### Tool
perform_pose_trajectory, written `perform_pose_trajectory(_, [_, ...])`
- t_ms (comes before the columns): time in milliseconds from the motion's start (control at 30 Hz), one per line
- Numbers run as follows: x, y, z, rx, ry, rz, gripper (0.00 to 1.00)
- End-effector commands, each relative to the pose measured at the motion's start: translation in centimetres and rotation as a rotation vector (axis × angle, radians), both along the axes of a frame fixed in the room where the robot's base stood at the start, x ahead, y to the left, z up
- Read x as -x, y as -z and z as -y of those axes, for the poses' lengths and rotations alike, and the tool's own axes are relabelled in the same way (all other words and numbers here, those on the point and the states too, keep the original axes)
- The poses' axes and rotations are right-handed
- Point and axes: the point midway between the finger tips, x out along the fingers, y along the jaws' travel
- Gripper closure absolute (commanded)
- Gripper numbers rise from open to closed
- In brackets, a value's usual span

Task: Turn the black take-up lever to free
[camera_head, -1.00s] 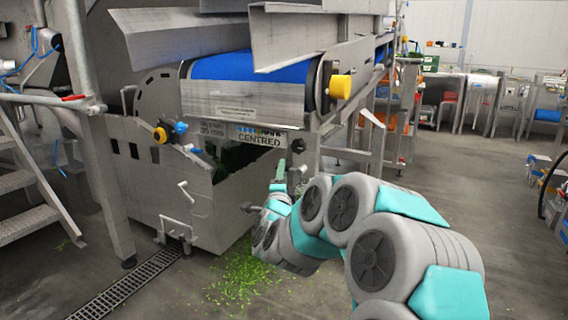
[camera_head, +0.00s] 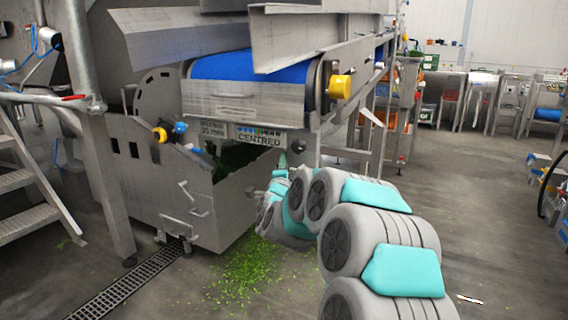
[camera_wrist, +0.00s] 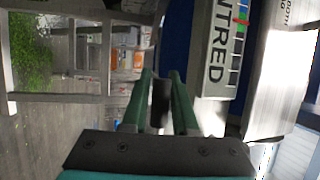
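My gripper (camera_wrist: 161,76) shows in the wrist view as two green fingers standing apart. A dark upright piece (camera_wrist: 160,102), likely the black take-up lever, lies between the fingers. I cannot tell whether they touch it. In the head view the gripper (camera_head: 282,162) is small, below the right part of the CENTRED sign (camera_head: 258,136), and my own arm partly hides that area. The sign also shows in the wrist view (camera_wrist: 217,65), turned sideways, to the right of the fingers.
The blue conveyor belt (camera_head: 222,66) and its yellow roller end (camera_head: 341,88) are above my gripper. The steel hopper side (camera_head: 190,205) stands to the left. Green scraps (camera_head: 243,270) lie on the floor below.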

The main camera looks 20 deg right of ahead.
Motion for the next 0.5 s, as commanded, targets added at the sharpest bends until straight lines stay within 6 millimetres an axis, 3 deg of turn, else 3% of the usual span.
perform_pose_trajectory(33, [0.0,-0.01,0.0,0.0,0.0,0.0,0.8])
perform_pose_trajectory(200, [0.01,-0.01,-0.01,0.0,0.0,0.0,0.99])
perform_pose_trajectory(500, [0.01,0.02,0.0,0.0,0.0,0.0,1.0])
